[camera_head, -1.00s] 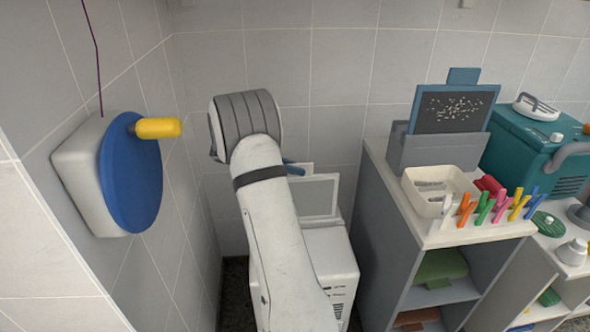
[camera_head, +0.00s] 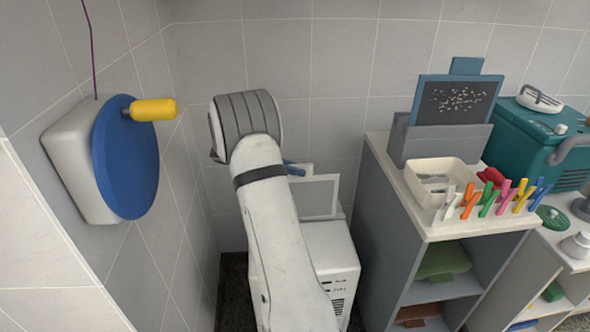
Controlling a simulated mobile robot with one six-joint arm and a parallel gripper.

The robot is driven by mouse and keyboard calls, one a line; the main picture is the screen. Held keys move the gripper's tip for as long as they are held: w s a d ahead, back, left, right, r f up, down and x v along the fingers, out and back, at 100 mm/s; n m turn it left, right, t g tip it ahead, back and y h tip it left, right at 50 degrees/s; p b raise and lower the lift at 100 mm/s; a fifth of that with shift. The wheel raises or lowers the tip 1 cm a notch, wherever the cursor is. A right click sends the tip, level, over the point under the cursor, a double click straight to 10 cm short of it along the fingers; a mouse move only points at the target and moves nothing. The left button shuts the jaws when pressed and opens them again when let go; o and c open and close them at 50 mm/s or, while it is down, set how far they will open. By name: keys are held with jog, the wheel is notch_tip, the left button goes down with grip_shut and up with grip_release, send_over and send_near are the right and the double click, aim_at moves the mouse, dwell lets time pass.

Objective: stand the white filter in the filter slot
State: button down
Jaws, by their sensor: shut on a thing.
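The white filter (camera_head: 320,197), a pale grey panel in a white frame with a small tab on top, shows in the head view just right of my arm's wrist. It is upright, above or in front of a white floor unit (camera_head: 330,258); I cannot tell whether they touch. My gripper (camera_head: 295,169) is mostly hidden behind my arm; only a small blue part shows, at the filter's top tab, and it is shut on it. The filter's left part is hidden too. I cannot make out an empty filter slot; the floor unit's top is partly covered.
Right, a grey cabinet (camera_head: 385,215) carries a grey holder (camera_head: 440,144) with a dark blue-framed panel (camera_head: 455,103), a cream tray (camera_head: 428,195) and colored clips (camera_head: 503,192). A teal box (camera_head: 520,135) stands beyond. A blue wheel (camera_head: 125,165) with yellow handle juts from the left wall.

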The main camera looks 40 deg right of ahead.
jog(key=shift+f, duration=0.1)
jog(key=shift+f+b, duration=0.95)
notch_tip(320, 180, down, 8)
jog(key=b, duration=0.6)
dwell(0.6)
jog(key=shift+f+b, duration=0.15)
jog(key=shift+b, duration=0.15)
jog(key=shift+f+b, duration=3.05)
jog(key=shift+f, duration=0.85)
